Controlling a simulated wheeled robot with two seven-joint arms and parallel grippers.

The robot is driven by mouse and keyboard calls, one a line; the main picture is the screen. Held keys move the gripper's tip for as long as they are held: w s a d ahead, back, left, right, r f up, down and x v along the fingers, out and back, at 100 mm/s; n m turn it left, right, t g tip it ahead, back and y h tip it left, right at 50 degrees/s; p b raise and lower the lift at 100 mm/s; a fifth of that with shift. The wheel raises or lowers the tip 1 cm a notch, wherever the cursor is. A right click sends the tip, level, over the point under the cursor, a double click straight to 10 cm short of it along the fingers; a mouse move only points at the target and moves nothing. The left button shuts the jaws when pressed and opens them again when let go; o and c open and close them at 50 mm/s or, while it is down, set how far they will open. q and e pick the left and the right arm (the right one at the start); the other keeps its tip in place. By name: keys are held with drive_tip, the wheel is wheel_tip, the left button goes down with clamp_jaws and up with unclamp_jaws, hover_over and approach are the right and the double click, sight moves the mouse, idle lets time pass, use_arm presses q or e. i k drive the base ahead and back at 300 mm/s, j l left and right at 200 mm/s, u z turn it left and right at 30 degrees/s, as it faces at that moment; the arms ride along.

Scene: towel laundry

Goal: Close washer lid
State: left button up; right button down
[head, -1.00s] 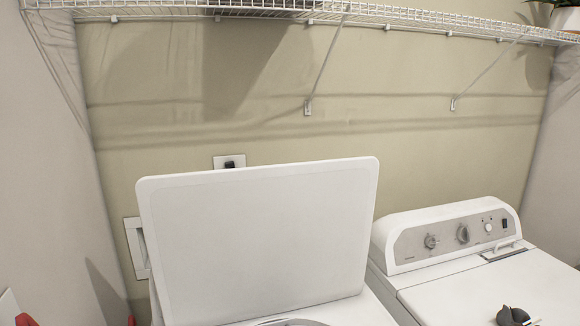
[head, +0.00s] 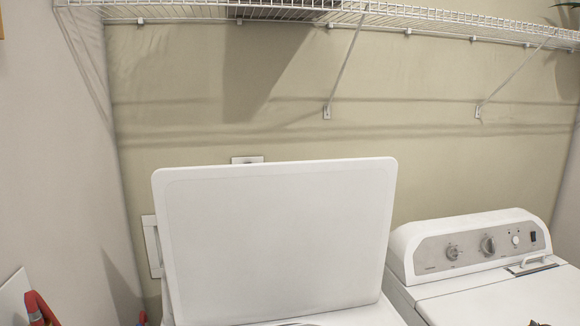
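The white washer lid (head: 278,240) stands raised and nearly upright in the lower middle of the head view, leaning back toward the wall. Its broad face is toward me. Only a strip of the white washer top (head: 365,315) shows below it, with a bit of the rim of the opening at the bottom edge. The rest of the washer is cut off by the frame. I can make out neither gripper in this view, and nothing is seen touching the lid.
A white dryer (head: 500,308) with a control panel stands to the right, with a small dark thing at the bottom edge. A wire shelf (head: 330,12) runs above. A red object (head: 38,308), unclear, is at lower left. The space above the lid is clear.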

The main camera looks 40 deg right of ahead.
sight(240, 244)
drive_tip(key=k+l+u, duration=0.35)
drive_tip(key=k+l, duration=0.6)
drive_tip(key=k, duration=0.05)
